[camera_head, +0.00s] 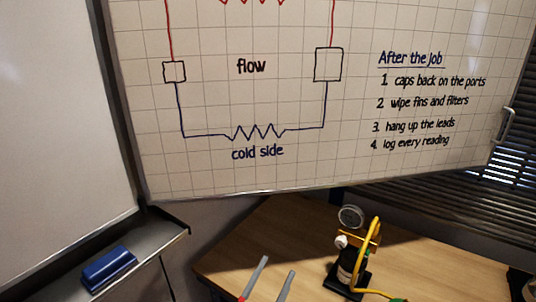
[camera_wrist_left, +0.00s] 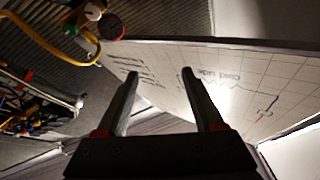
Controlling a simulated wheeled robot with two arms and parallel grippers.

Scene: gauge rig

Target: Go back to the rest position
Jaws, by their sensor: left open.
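My left gripper (camera_head: 267,281) shows at the bottom of the head view, its two grey fingers apart with nothing between them. In the left wrist view the same gripper (camera_wrist_left: 158,72) is open and empty, with the whiteboard behind it. The gauge rig (camera_head: 352,262), with a round gauge on top, a dark base and a yellow hose, stands on the wooden table to the right of the fingers. The rig also shows at the top left of the left wrist view (camera_wrist_left: 90,22). My right gripper is in neither view.
A whiteboard (camera_head: 270,100) with a flow drawing and a written list hangs behind the table (camera_head: 240,240). A blue eraser (camera_head: 109,267) lies on a ledge at the lower left. Dark blinds (camera_head: 440,220) are at the right. The table left of the rig looks clear.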

